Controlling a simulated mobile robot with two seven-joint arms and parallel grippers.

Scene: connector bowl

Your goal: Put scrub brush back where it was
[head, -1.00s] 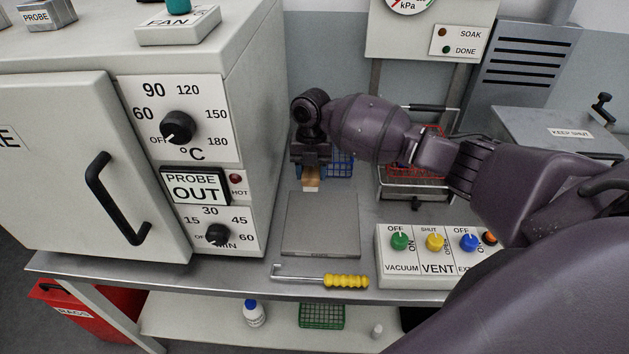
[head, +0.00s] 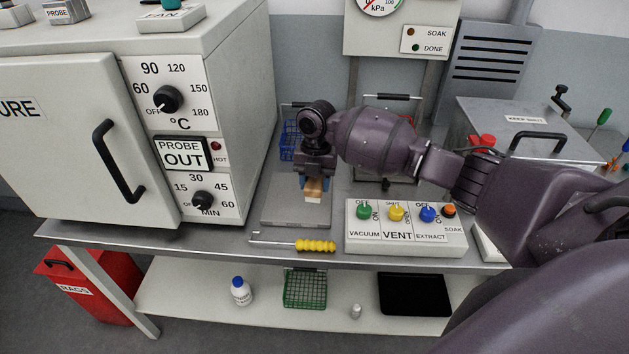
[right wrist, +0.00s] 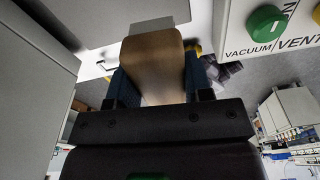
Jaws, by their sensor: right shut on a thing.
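My right gripper (head: 314,184) is shut on the scrub brush (head: 313,196), a wooden block with a pale lower end. It holds the brush over the grey flat plate (head: 293,213) on the bench. I cannot tell whether the brush touches the plate. In the right wrist view the brush (right wrist: 152,62) sits between the two blue fingers of the gripper (right wrist: 153,85), its wooden face toward the camera. My left gripper is not in view.
An oven-like cabinet (head: 235,130) stands to the left. A control box (head: 405,238) with coloured knobs is to the right. A yellow-handled hook tool (head: 315,245) lies at the bench's front edge. A blue wire basket (head: 289,142) stands behind. The lower shelf holds a green rack (head: 305,289).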

